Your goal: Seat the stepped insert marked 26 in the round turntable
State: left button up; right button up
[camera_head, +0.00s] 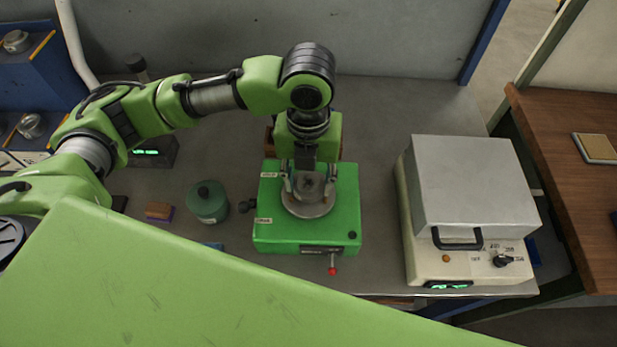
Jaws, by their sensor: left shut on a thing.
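The round grey turntable (310,211) sits on top of a green machine (275,236) in the middle of the bench. My left gripper (308,187) points down over the turntable, its fingers shut on a small grey metal piece (309,185), which looks like the stepped insert. No number 26 can be read on it. The gripper hides part of the turntable, and I cannot tell whether the piece touches it or hangs just above. My right gripper is not in view.
A cream box with a grey lid and black handle (460,190) stands to the right. A dark green canister (208,203) and a brown-topped block (159,211) stand to the left. A red-tipped lever (332,268) juts from the machine's front. Bare bench lies between machine and box.

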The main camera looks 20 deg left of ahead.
aim_at(309, 182)
pick_arm(q)
jog(key=shift+f, duration=0.5)
jog(key=o, duration=1.4)
notch_tip(309, 182, up, 8)
jog(key=p, duration=0.8)
jog(key=shift+r+p, duration=0.25)
jog(key=shift+p, duration=0.15)
notch_tip(309, 182, up, 3)
jog(key=shift+f+p, duration=0.2)
jog(key=shift+p, duration=0.55)
jog(key=shift+s+f, duration=0.1)
